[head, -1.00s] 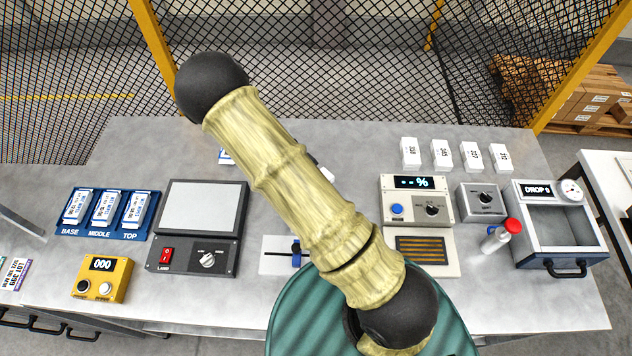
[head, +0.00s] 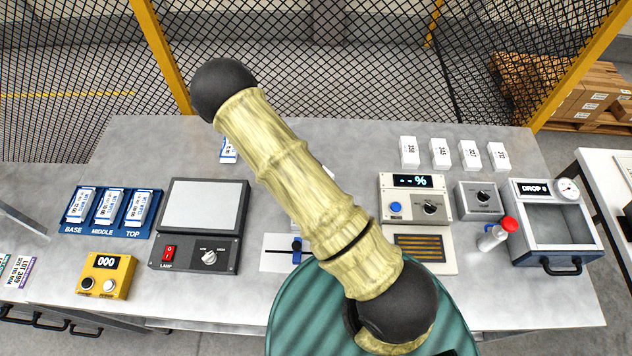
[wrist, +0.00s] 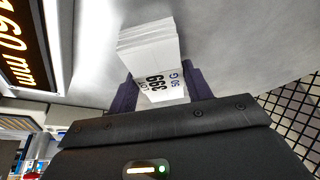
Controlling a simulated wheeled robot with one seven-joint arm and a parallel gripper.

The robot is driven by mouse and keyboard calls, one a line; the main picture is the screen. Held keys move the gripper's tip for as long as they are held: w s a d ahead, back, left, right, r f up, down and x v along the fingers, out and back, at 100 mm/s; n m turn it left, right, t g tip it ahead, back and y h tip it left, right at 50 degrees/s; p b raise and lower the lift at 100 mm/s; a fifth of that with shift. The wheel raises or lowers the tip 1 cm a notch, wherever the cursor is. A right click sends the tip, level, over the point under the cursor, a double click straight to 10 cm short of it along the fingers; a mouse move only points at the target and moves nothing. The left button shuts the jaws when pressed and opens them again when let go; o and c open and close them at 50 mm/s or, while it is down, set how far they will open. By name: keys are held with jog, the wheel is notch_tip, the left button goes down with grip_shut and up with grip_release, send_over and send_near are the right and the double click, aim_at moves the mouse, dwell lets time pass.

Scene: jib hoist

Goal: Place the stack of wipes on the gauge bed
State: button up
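In the wrist view, a white stack of wipes (wrist: 150,48) with a printed label reading 399 and 50 G sits between the two dark fingers of my gripper (wrist: 160,84). The fingers press on both its sides, so the gripper looks shut on it. A display reading 160 mm (wrist: 18,45) is at the left of the wrist view, on a pale housing. In the head view, my arm hides the gripper and the stack. A pale plate with a dark blue slider (head: 297,250) lies partly behind my arm; I cannot tell whether it belongs to the gauge bed.
A lamp panel (head: 205,205), a blue BASE/MIDDLE/TOP tray (head: 128,234) and a yellow counter box (head: 106,275) stand at left. A percent meter (head: 416,197), a spray bottle (head: 494,236), a DROP box (head: 553,252) and several white stacks (head: 440,153) are at right.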

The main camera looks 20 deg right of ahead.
jog(key=c, duration=0.6)
notch_tip(320, 180, up, 10)
jog(key=b, duration=0.2)
jog(key=shift+b, duration=0.4)
